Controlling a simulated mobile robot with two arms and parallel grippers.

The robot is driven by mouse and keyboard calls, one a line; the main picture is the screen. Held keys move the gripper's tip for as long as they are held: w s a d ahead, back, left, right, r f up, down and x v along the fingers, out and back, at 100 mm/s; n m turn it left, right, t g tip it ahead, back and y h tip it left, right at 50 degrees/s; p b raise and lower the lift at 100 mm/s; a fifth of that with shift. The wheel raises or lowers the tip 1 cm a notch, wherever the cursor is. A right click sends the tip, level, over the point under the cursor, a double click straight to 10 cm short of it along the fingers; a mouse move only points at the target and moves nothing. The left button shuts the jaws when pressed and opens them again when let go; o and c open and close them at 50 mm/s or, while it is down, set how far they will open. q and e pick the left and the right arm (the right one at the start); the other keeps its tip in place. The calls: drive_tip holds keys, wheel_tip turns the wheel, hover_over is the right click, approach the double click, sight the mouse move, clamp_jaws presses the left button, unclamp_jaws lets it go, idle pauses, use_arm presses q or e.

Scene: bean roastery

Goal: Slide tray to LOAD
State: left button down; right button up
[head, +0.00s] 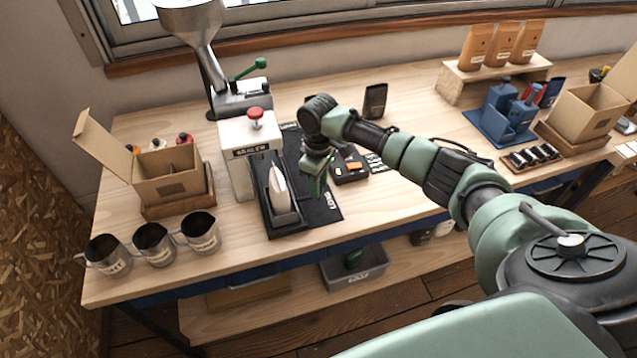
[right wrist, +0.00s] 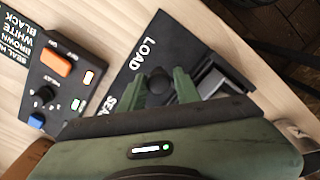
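The black tray (head: 286,221) sits in front of the white sealer (head: 244,134) and holds an upright pale pouch (head: 278,187). Beside it lies a black mat (head: 325,211); its LOAD lettering shows in the right wrist view (right wrist: 143,54), with SEAL lettering partly hidden. My right gripper (head: 316,180) is low over the mat, right of the tray. In the right wrist view its green fingers (right wrist: 160,84) stand either side of a dark round knob, close to it; whether they press on it is unclear. Part of the tray (right wrist: 215,80) shows beyond the right finger. My left gripper is out of view.
A control box (head: 349,167) with an orange switch stands right of my gripper. Metal cups (head: 155,244) and an open carton (head: 168,180) are at the left. A blue stand (head: 503,116) and another carton are at the right. The bench front edge lies below the tray.

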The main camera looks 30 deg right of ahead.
drive_tip(key=shift+o, duration=1)
drive_tip(key=shift+s+r, duration=0.1)
drive_tip(key=shift+s, duration=0.05)
drive_tip(key=shift+r, duration=0.15)
wheel_tip(320, 180, up, 7)
drive_tip(key=shift+r+b, duration=0.2)
drive_tip(key=shift+b, duration=0.8)
